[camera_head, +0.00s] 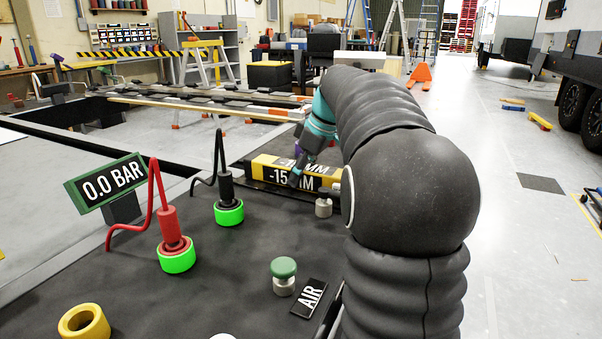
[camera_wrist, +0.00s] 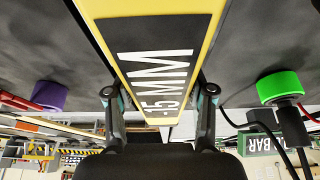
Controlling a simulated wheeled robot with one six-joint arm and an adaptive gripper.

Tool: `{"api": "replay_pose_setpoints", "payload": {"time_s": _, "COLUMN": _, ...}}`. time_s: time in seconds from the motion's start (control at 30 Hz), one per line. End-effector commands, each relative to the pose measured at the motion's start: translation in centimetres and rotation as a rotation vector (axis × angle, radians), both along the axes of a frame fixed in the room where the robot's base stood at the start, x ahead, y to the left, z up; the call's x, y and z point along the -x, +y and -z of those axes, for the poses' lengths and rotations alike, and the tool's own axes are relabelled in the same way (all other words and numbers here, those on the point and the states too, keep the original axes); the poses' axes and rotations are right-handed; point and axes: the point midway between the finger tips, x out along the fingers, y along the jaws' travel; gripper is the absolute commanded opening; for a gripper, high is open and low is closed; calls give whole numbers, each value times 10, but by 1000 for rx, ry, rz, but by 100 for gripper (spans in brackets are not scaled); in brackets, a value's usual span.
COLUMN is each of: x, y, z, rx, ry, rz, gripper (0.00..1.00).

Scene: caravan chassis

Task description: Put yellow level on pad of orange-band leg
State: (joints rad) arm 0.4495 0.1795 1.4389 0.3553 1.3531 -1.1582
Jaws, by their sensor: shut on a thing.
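The yellow level (camera_head: 262,178) is a long yellow bar with a black label reading -15 MM. In the head view it lies across the far part of the dark surface, partly hidden by my arm. In the wrist view the level (camera_wrist: 185,100) runs between my two fingers. My gripper (camera_wrist: 163,103) is shut on it, one finger against each side. I cannot tell whether the level touches the surface below. I cannot make out an orange-band leg or its pad in either view.
A red-cabled plug (camera_head: 170,225) and a black-cabled plug (camera_head: 225,187) stand in green rings left of my arm. The chassis frame lies behind.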

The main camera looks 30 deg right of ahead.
Motion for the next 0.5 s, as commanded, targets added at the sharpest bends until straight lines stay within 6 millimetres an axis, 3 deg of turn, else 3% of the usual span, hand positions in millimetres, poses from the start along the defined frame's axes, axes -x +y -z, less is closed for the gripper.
{"api": "replay_pose_setpoints", "payload": {"time_s": 0.17, "x": 0, "y": 0, "z": 3, "rx": 1, "ry": -1, "rz": 0, "gripper": 4}}
{"api": "replay_pose_setpoints", "payload": {"time_s": 0.2, "x": 0, "y": 0, "z": 2, "rx": 0, "ry": 0, "rz": 0, "gripper": 64}}
{"api": "replay_pose_setpoints", "payload": {"time_s": 0.27, "x": 0, "y": 0, "z": 2, "rx": 0, "ry": 0, "rz": 0, "gripper": 79}}
{"api": "replay_pose_setpoints", "payload": {"time_s": 0.5, "x": 0, "y": 0, "z": 2, "rx": 0, "ry": 0, "rz": 0, "gripper": 79}}
